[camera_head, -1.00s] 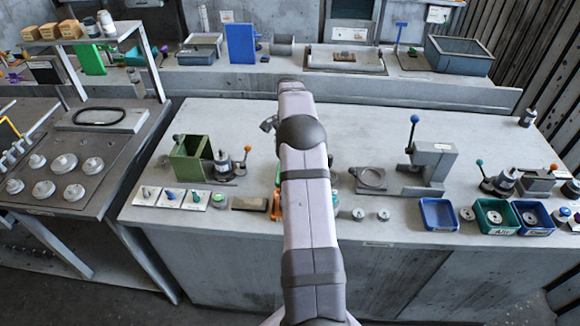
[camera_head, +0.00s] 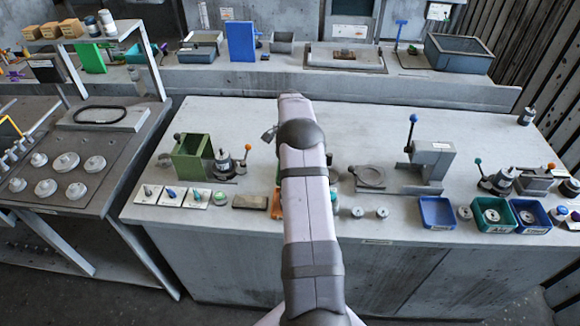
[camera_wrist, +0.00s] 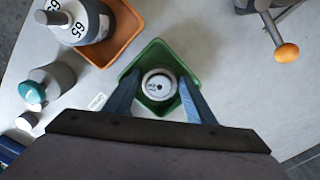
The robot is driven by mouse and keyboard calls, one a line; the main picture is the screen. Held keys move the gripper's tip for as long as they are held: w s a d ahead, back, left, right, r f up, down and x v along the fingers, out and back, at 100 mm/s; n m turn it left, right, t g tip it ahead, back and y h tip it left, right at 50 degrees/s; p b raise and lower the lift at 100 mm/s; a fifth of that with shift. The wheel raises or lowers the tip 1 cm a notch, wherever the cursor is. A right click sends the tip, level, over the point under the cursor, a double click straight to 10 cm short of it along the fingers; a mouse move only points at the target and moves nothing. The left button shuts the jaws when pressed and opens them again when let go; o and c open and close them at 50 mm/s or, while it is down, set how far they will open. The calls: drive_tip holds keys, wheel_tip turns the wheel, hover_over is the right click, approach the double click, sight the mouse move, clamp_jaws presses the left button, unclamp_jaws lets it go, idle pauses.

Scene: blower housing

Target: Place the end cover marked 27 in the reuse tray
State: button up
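In the wrist view my gripper (camera_wrist: 158,79) is open, its two blue-grey fingers spread on either side of a round pale part (camera_wrist: 159,84). This part has a ring shape and a dark centre, and lies in a small green tray (camera_wrist: 155,48). A gap shows between each finger and the part. Its marking is too small to read, so I cannot tell whether it is cover 27. In the head view my arm hides the gripper and this tray. Round grey covers (camera_head: 358,212) (camera_head: 382,212) stand on the bench right of the arm.
In the wrist view an orange tray (camera_wrist: 128,24) holds a grey cylinder marked 65 (camera_wrist: 80,20). A teal-ended cylinder (camera_wrist: 50,85) and an orange-knobbed lever (camera_wrist: 286,52) are nearby. In the head view, blue (camera_head: 438,213) and green (camera_head: 494,228) trays stand at the right.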

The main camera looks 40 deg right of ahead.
wheel_tip(320, 180, up, 12)
drive_tip(key=b, duration=0.3)
drive_tip(key=shift+r, duration=0.15)
idle(0.4)
drive_tip(key=shift+a, duration=0.1)
drive_tip(key=s+a+n, duration=0.3)
drive_tip(key=a+n, duration=0.2)
drive_tip(key=a, duration=0.6)
drive_tip(key=s+a+n, duration=0.2)
drive_tip(key=a+n, duration=0.4)
drive_tip(key=a, duration=0.5)
drive_tip(key=s+a+f+n, duration=0.3)
drive_tip(key=s+a+n, duration=0.1)
drive_tip(key=s, duration=0.5)
drive_tip(key=s+a+f+n, duration=0.3)
drive_tip(key=s+a+n, duration=0.1)
drive_tip(key=s+a, duration=0.3)
drive_tip(key=shift+s+a, duration=0.2)
drive_tip(key=shift+s, duration=1)
